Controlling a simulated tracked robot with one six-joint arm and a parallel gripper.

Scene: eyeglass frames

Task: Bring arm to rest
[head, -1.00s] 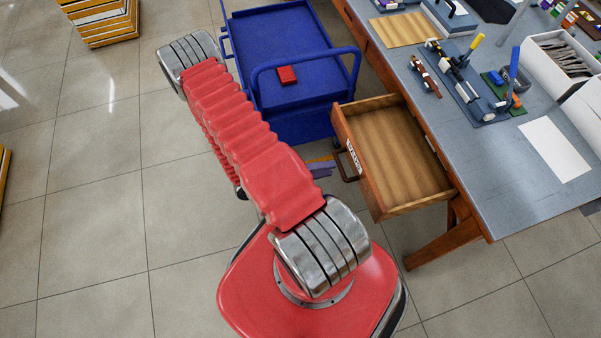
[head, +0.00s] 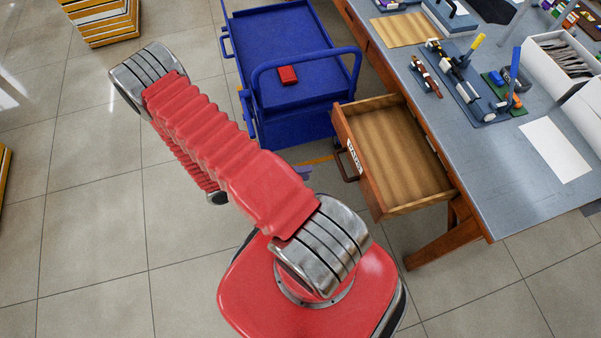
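My red, ribbed arm (head: 215,145) rises from my red base and reaches toward the upper left over the floor. Its silver elbow joint (head: 148,78) is at the far end, left of the blue cart. My gripper is not visible; the far part of the arm is hidden beneath or behind the red links.
A blue cart (head: 300,105) with a small red box (head: 288,75) on top stands right of the arm. An open, empty wooden drawer (head: 398,155) juts from the workbench (head: 480,160) at right. Yellow-edged stacked boxes (head: 100,20) stand at upper left.

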